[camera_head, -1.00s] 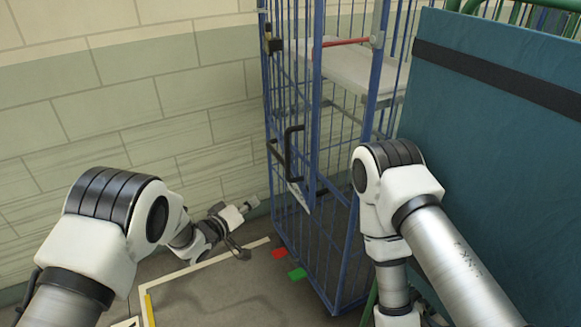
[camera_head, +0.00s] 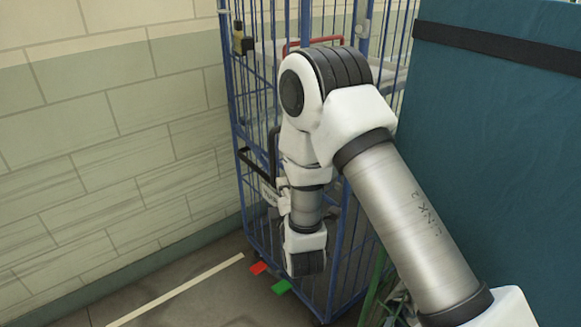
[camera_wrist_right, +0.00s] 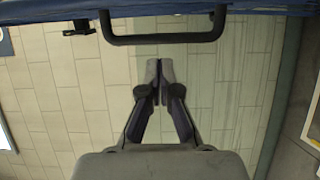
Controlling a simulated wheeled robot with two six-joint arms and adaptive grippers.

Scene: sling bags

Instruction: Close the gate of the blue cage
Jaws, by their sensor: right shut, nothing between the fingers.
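The blue cage (camera_head: 245,130) stands upright against the wall in the head view. My right arm crosses in front of it and hides much of the gate; I cannot tell how far open the gate stands. A black handle (camera_head: 272,150) on the gate shows left of my arm. It also shows in the right wrist view as a wide black bar handle (camera_wrist_right: 165,39) below a blue edge. My right gripper (camera_wrist_right: 158,68) is shut and empty, its tips just below the handle in that picture; contact is unclear. My left gripper is out of view.
A large teal panel (camera_head: 490,150) with a black strap stands close at the right. A red tab (camera_head: 258,268) and a green tab (camera_head: 282,287) sit at the cage's foot. A pale block wall (camera_head: 100,130) runs behind. The floor at lower left is clear.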

